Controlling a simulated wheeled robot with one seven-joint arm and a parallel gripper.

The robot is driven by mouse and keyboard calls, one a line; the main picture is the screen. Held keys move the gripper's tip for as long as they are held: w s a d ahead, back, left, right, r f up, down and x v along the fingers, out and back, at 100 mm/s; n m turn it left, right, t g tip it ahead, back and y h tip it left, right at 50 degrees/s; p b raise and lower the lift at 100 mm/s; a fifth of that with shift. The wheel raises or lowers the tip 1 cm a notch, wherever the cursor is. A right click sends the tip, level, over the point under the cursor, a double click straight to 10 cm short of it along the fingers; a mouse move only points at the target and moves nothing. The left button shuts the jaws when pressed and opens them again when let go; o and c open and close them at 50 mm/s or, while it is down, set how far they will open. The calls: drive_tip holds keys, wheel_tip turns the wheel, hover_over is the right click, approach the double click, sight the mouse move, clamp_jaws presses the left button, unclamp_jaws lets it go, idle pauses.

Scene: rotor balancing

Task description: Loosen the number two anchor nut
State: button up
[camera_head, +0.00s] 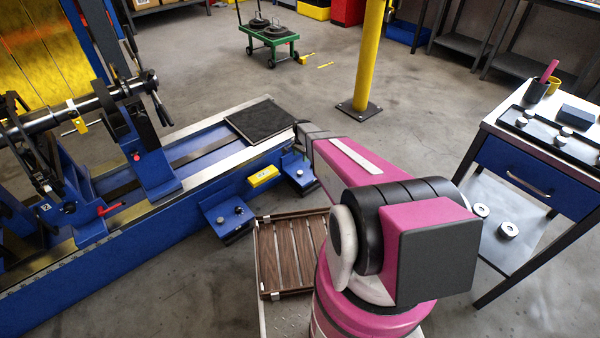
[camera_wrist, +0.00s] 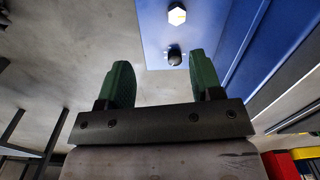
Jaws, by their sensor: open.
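Two blue anchor feet stick out from the side of the long blue machine bed: a near one (camera_head: 226,216) with small fittings on top, and a far one (camera_head: 298,171) beside my forearm. In the wrist view a blue plate (camera_wrist: 215,25) carries a pale hex nut (camera_wrist: 177,15) and a small dark knob-like part (camera_wrist: 174,57). I cannot read which foot is number two. My gripper (camera_wrist: 160,72) has two green fingers, open and empty. The dark part lies in line with the gap, just past the fingertips; the hex nut is farther up.
A yellow box (camera_head: 263,176) sits between the feet against the blue bed (camera_head: 110,262). A slatted wooden tray (camera_head: 284,258) is beside my base. A yellow post (camera_head: 371,55) stands beyond my arm. A workbench (camera_head: 530,140) is at right. Open floor lies behind.

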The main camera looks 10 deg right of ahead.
drive_tip(key=m, duration=0.2)
hover_over(300, 172)
wheel_tip(300, 172, down, 5)
wheel_tip(300, 172, down, 10)
drive_tip(key=shift+w+f, duration=0.1)
drive_tip(key=shift+f, duration=0.1)
drive_tip(key=c, duration=0.9)
